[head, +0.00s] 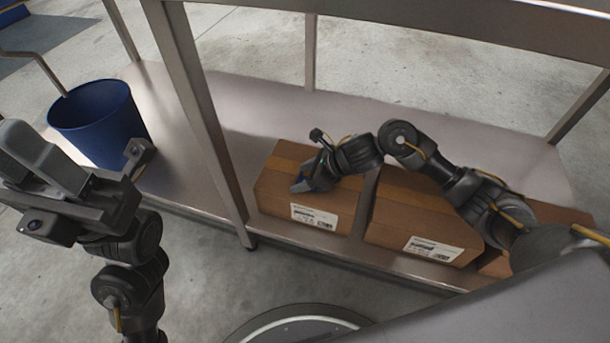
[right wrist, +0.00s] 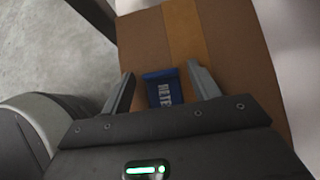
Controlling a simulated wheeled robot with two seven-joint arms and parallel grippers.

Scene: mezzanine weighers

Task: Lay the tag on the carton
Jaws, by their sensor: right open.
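The blue tag (right wrist: 164,90) with pale lettering lies on top of the left carton (head: 279,182), near the brown tape strip, in the right wrist view. The same carton (right wrist: 222,38) fills much of that view. My right gripper (right wrist: 160,80) is open, with one finger on each side of the tag and a gap to each. In the head view my right gripper (head: 303,185) is low over the carton's top and mostly hides the tag. My left gripper (head: 45,165) is raised at the left, away from the cartons; its jaw gap is unclear.
A second carton (head: 408,212) stands to the right on the same metal shelf (head: 255,100), partly behind my right arm. A blue bin (head: 100,120) stands at the left. A metal post (head: 200,110) rises between bin and cartons, and a beam crosses above.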

